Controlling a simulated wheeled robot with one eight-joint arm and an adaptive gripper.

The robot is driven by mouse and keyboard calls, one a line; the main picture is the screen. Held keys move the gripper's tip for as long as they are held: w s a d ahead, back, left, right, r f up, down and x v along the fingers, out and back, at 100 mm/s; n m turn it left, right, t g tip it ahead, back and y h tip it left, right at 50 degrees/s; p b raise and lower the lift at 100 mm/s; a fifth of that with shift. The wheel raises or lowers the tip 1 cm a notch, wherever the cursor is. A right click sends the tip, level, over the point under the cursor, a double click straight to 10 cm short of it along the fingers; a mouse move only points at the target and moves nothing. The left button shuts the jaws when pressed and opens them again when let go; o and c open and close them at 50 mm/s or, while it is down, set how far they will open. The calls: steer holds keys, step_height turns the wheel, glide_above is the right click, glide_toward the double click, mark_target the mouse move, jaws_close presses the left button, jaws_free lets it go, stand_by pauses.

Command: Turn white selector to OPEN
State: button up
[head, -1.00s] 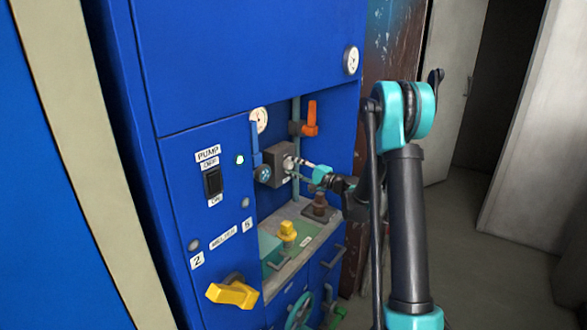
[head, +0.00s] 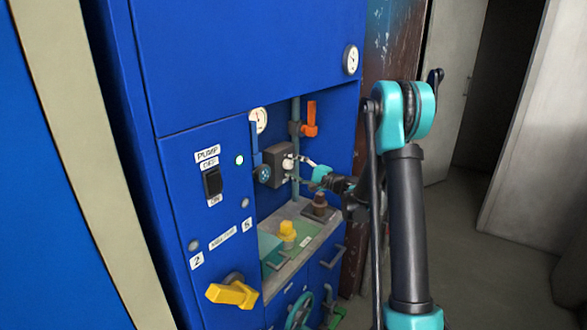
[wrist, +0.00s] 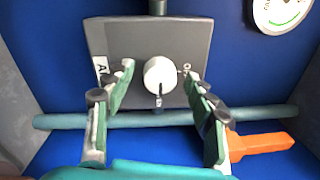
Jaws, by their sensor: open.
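The white selector (wrist: 158,75) is a round knob with a dark pointer mark, on a grey box. In the wrist view its mark points down toward the bottom of the picture. A label that looks like "A" is left of it and one that looks like "O" is right; both are partly hidden. My gripper (wrist: 158,88) is open, with one finger on each side of the knob and a gap on both sides. In the head view the selector (head: 288,163) shows small on the box, with my gripper (head: 304,172) just right of it.
A teal pipe (wrist: 60,121) crosses below the box, with an orange handle (wrist: 262,142) at the right. A gauge (wrist: 283,10) is at the upper right.

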steer(key=r+v, duration=0.1)
steer(key=v, duration=1.1)
steer(key=shift+f, duration=0.45)
steer(key=s+f+n+g+h, duration=0.2)
steer(key=s+f+n+h, duration=0.15)
steer(key=s, duration=0.45)
steer(key=s+f+n+g+h, duration=0.2)
steer(key=s+f+g+h, duration=0.15)
steer(key=s, duration=0.55)
steer(key=s+d+f+n+h, duration=0.2)
steer(key=s+d+f+h, duration=0.1)
steer(key=s+d, duration=0.3)
steer(key=s+d+f+n+h, duration=0.1)
steer(key=s+d+f+h, duration=0.2)
steer(key=s, duration=0.8)
steer(key=d+g+h, duration=0.1)
steer(key=d+h, duration=0.1)
steer(key=d, duration=0.1)
steer(key=shift+d+n+h, duration=0.2)
steer(key=shift+n+h, duration=0.1)
steer(key=shift+n, duration=0.05)
